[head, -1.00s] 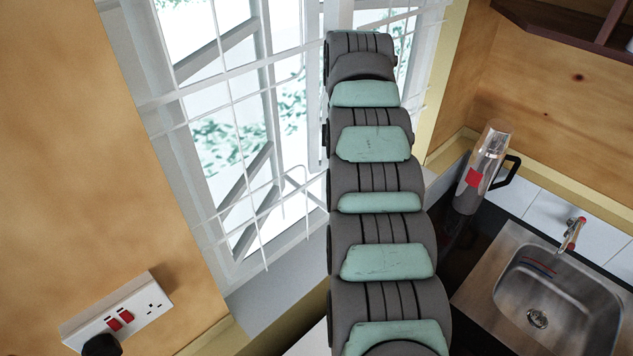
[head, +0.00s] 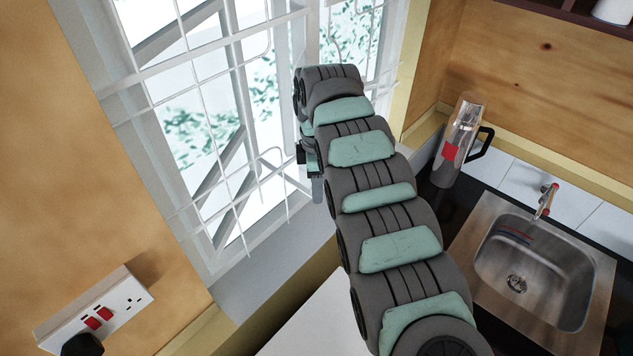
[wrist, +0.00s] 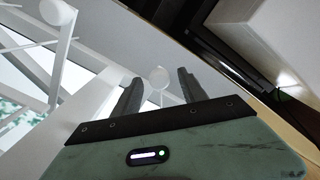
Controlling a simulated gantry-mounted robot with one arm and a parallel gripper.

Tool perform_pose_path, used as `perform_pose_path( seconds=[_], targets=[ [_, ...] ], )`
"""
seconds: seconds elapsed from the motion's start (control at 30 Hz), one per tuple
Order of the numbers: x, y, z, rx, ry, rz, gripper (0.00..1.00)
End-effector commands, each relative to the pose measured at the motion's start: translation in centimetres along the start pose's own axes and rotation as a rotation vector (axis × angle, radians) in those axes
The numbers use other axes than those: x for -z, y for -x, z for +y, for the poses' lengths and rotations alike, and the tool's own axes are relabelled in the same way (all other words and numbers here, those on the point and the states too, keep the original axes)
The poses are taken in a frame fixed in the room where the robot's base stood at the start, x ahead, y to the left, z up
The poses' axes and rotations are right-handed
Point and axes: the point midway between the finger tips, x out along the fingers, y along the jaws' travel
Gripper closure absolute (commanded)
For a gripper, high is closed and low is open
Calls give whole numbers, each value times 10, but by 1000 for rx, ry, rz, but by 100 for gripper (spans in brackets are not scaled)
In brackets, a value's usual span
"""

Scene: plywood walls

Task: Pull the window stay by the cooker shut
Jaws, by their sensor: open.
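My gripper (wrist: 159,82) is open, with its two dark fingers apart in the wrist view. A white round knob on a short stem (wrist: 160,77) shows between the fingertips; it looks like the end of the window stay, but I cannot tell if it touches a finger. In the head view my gripper (head: 314,178) hangs at the window side of my arm, just right of a bent white bar (head: 272,158). I cannot tell whether this bar is the stay or grille. The casement window (head: 205,140) stands open outward behind the white grille.
White grille bars (head: 245,62) cross the window opening left of my gripper. The sill (head: 262,262) is bare. A glass jug (head: 459,140) and sink (head: 540,265) stand right of my arm. A socket plate (head: 95,312) is at lower left.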

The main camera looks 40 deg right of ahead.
Motion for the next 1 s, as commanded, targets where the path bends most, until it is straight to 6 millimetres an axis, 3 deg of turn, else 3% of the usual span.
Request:
perform_pose_path(
  seconds=[0.23,0.83,1.0],
  targets=[
    [0,-1,0,-1,0,0,50],
    [0,0,0,-2,0,0,99],
    [0,0,0,-2,0,0,100]
  ],
)
